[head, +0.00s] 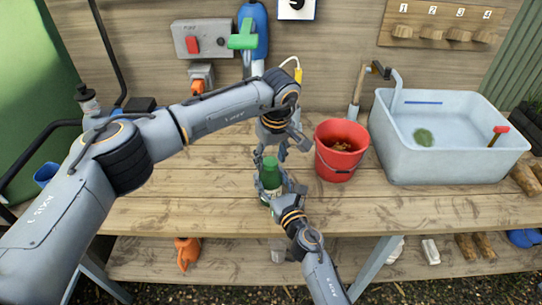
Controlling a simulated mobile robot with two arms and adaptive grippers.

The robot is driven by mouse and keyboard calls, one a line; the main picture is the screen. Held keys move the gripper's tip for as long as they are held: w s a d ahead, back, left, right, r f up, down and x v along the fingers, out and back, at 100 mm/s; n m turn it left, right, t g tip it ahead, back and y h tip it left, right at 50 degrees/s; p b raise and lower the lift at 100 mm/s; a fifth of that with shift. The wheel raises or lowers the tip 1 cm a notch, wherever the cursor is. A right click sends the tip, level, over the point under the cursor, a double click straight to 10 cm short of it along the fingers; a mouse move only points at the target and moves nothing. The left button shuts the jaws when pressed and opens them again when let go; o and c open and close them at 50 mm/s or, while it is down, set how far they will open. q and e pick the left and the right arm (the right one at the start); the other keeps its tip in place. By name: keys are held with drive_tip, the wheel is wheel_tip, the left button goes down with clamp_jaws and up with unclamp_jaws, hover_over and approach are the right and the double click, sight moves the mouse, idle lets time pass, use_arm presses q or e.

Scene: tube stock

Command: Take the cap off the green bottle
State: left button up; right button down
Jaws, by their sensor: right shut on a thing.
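The green bottle (270,178) stands upright on the wooden bench, with its green cap (270,161) on top. My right gripper (268,188) comes from the front and is shut on the bottle's body. My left gripper (271,155) reaches down from above, with its fingers spread around the height of the cap. It looks open, and I see no clear contact with the cap. The lower part of the bottle is partly hidden by the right gripper.
A red bucket (341,158) stands close to the right of the bottle. A grey sink (440,155) is further right. A grey box with a red switch (205,40) is on the back wall. The bench front (180,215) is clear.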

use_arm(q)
clamp_jaws()
drive_tip(key=n, duration=0.3)
drive_tip(key=shift+d+n+y, duration=0.1)
drive_tip(key=shift+n+y, duration=0.2)
drive_tip(key=n+g, duration=0.1)
drive_tip(key=n, duration=0.3)
drive_tip(key=shift+w+n, duration=0.1)
drive_tip(key=shift+n, duration=0.2)
drive_tip(key=n+g, duration=0.1)
drive_tip(key=n, duration=0.6)
drive_tip(key=shift+w+r, duration=0.1)
drive_tip(key=n+g, duration=0.1)
drive_tip(key=n, duration=0.6)
drive_tip(key=shift+w, duration=0.1)
drive_tip(key=n, duration=0.4)
drive_tip(key=shift+h, duration=0.4)
drive_tip(key=n, duration=0.4)
drive_tip(key=shift+h, duration=0.3)
drive_tip(key=shift+r, duration=0.1)
